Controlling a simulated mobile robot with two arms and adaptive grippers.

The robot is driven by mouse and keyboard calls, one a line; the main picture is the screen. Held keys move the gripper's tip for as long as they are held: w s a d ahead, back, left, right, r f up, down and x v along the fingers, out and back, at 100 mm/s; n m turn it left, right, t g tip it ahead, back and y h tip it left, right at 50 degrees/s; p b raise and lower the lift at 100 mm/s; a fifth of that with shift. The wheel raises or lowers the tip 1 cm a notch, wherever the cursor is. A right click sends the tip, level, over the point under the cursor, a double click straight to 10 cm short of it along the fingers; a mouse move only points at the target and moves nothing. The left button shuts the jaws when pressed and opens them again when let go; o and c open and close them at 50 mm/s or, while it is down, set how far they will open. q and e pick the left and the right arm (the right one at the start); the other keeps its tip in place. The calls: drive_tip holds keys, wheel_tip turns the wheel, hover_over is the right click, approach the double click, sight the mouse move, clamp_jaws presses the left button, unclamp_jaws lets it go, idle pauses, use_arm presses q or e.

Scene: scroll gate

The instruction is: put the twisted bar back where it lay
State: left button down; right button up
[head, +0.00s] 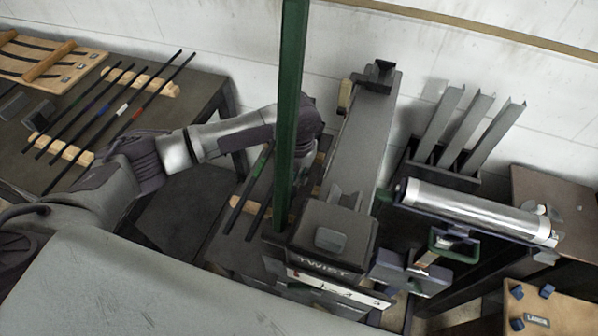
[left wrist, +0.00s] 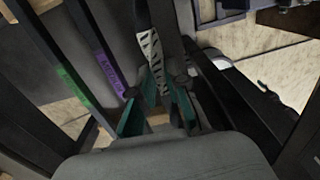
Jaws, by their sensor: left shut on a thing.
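My left gripper (head: 305,140) reaches in behind a green post, which hides part of it in the head view. In the left wrist view its teal fingers (left wrist: 158,108) are closed in on a thing. A dark piece with a black-and-white slanted pattern (left wrist: 153,62) shows at the fingers; I take it as the twisted bar, but its shape and twist are not clear. Dark bars lie on a wooden rest (head: 245,206) below the gripper. Bars with a green band (left wrist: 75,88) and a purple band (left wrist: 108,66) lie left of the fingers. My right gripper is not in view.
The green post (head: 291,90) stands close in front of my left gripper. The TWIST machine (head: 335,235) is right of it. More bars lie on wooden rests (head: 70,150) on the left table. A silver cylinder (head: 480,212) and a rack of channels (head: 440,178) are at right.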

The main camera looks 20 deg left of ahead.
use_arm(q)
drive_tip(key=shift+f, duration=0.45)
drive_tip(key=shift+s+p, duration=0.15)
drive_tip(key=shift+p, duration=0.15)
idle(0.3)
idle(0.4)
drive_tip(key=shift+f, duration=0.35)
drive_tip(key=c, duration=1.1)
unclamp_jaws()
drive_tip(key=shift+s, duration=0.1)
